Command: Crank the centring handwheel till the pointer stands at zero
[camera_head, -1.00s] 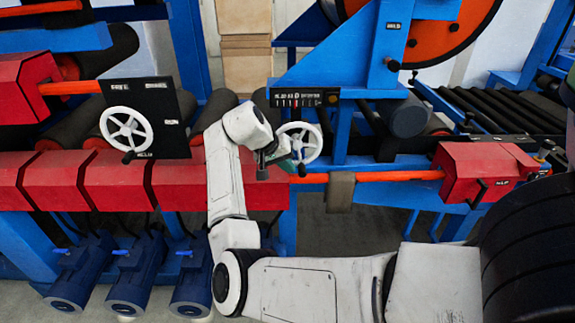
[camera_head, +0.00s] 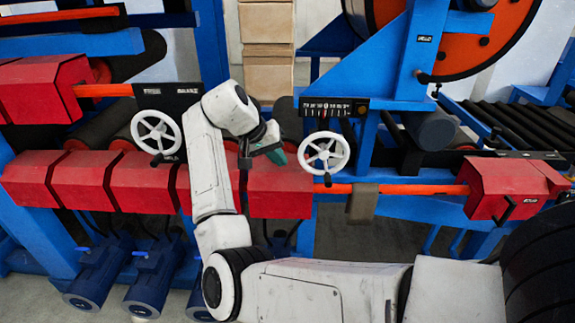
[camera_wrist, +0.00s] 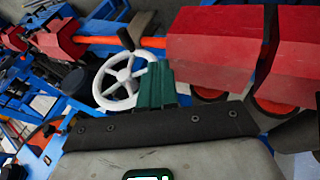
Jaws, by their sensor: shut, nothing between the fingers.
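The white spoked handwheel (camera_head: 324,155) under the scale plate stands to the right of my gripper, its dark crank handle (camera_head: 327,180) at the bottom of the rim. I take it for the centring handwheel. The black scale plate (camera_head: 333,107) above it carries tick marks; the pointer's reading is too small to tell. My gripper (camera_head: 278,156), with green fingers, is shut and empty, left of the rim. In the wrist view the handwheel (camera_wrist: 121,80) shows just left of the green fingers (camera_wrist: 156,86), its dark handle (camera_wrist: 125,38) at the far side. I see no contact with the handle.
A second white handwheel (camera_head: 156,137) sits on a black panel at the left. Red housings (camera_head: 280,188) run below my gripper. An orange bar (camera_head: 400,189) and a hanging brown block (camera_head: 362,205) lie right of and below the handwheel. A blue frame (camera_head: 400,70) rises above.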

